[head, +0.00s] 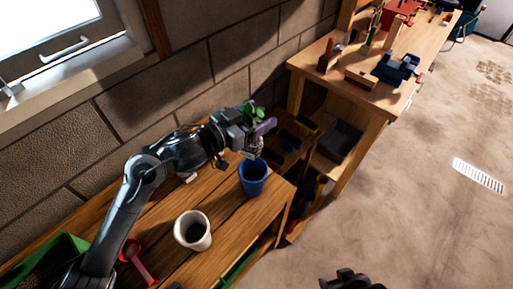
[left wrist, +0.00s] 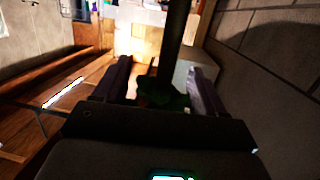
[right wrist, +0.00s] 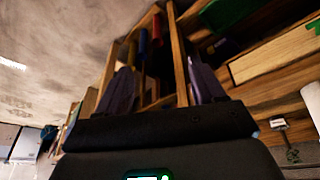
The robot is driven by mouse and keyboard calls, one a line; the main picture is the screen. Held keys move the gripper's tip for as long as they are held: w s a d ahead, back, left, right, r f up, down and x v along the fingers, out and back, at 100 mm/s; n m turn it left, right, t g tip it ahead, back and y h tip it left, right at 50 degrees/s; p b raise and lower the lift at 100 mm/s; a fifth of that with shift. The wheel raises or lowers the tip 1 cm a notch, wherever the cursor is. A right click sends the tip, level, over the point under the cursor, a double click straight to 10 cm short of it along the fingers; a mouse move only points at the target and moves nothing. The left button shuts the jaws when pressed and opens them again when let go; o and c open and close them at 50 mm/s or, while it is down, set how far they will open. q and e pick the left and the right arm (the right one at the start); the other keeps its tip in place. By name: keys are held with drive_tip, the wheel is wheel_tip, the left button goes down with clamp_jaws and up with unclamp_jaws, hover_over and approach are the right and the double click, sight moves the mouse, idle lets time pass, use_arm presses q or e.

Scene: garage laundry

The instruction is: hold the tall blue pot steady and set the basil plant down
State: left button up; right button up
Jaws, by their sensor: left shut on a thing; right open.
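The tall blue pot (head: 253,184) stands upright near the right end of the wooden potting bench. My left gripper (head: 262,138) is just above its rim, shut on the basil plant. Green basil leaves (head: 254,113) show behind the gripper; the root end is mostly hidden. In the left wrist view, dark green foliage (left wrist: 163,94) sits between the fingers, with a dark upright shape beyond. I cannot tell whether the plant touches the pot. My right gripper (head: 350,281) is at the bottom edge of the head view, away from the pot. Its fingers (right wrist: 163,90) are open and empty.
A white pot with dark contents (head: 194,231) stands left of the blue pot. A red scoop (head: 138,262) and a green tray (head: 48,262) lie farther left. A taller workbench (head: 345,85) with tools stands at right. The block wall runs behind; the floor is open.

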drive_tip(key=shift+o, duration=1.1)
drive_tip(key=shift+w+r+t, duration=0.15)
drive_tip(key=shift+w+t, duration=0.15)
drive_tip(key=shift+w, duration=0.05)
drive_tip(key=o, duration=0.3)
drive_tip(key=w, duration=0.1)
drive_tip(key=w+a+f+t, duration=0.1)
drive_tip(key=w+a+t, duration=0.1)
drive_tip(key=w, duration=0.1)
drive_tip(key=shift+a+f+m+y, duration=0.15)
drive_tip(key=shift+f+m+y, duration=0.05)
drive_tip(key=shift+m+y, duration=0.2)
drive_tip(key=n+t+y, duration=0.4)
drive_tip(key=t+y, duration=0.1)
drive_tip(key=t, duration=0.2)
approach(250, 172)
drive_tip(key=x, duration=0.7)
